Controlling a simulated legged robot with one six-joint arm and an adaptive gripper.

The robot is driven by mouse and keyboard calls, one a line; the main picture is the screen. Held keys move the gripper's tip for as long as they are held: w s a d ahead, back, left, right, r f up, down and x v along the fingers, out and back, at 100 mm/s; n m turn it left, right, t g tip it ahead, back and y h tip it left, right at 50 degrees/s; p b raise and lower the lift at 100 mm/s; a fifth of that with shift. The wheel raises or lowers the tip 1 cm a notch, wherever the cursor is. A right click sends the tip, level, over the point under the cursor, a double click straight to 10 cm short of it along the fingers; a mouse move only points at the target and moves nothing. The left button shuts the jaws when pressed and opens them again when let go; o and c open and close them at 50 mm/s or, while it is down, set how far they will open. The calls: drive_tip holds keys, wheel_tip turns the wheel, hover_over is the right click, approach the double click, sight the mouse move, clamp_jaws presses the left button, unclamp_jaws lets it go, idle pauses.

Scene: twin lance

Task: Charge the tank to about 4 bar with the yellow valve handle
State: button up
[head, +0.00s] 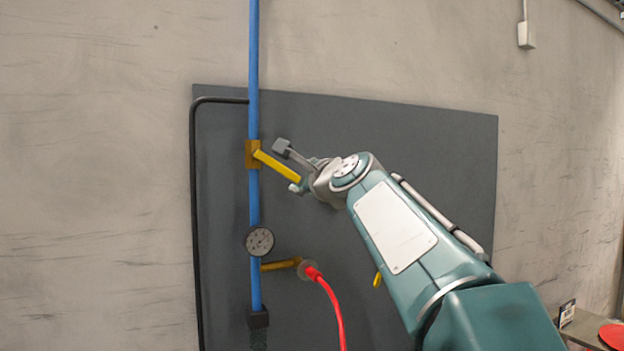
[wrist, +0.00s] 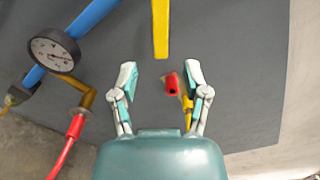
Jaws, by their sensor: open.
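The yellow valve handle (head: 277,167) slants down to the right from a brass valve body (head: 252,154) on the blue vertical pipe (head: 254,60). In the wrist view the handle (wrist: 160,30) points toward my gripper (wrist: 161,74), its free end just beyond the gap between the fingertips. My gripper (head: 289,167) is open, with its fingers to either side of the handle's line; I cannot tell if either touches it. The round gauge (head: 260,242) sits lower on the pipe and also shows in the wrist view (wrist: 55,50). Its reading is too small to tell. I cannot make out a tank.
A grey panel (head: 440,150) backs the pipe. A red hose (head: 333,305) joins a brass side fitting (head: 281,265) below the gauge. A red piece (wrist: 171,84) and a yellow piece (wrist: 187,103) show between my fingers, behind them. A black line (head: 194,220) runs at left.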

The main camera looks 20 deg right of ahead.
drive_tip(key=s, duration=0.4)
drive_tip(key=shift+s+d+f, duration=0.1)
drive_tip(key=shift+s+d, duration=0.05)
drive_tip(key=shift+d, duration=0.25)
drive_tip(key=s+f+n+g+h, duration=0.1)
drive_tip(key=s+f+n+g, duration=0.5)
drive_tip(key=s+f+n, duration=0.5)
drive_tip(key=s+a+f+n+g+h, duration=0.1)
drive_tip(key=s+f+n+g, duration=0.5)
drive_tip(key=s+f, duration=1.3)
wheel_tip(320, 180, down, 10)
drive_tip(key=n+h, duration=0.1)
drive_tip(key=n, duration=0.3)
drive_tip(key=shift+s+a+f+n, duration=0.15)
drive_tip(key=shift+s+n, duration=0.05)
drive_tip(key=shift+n, duration=0.2)
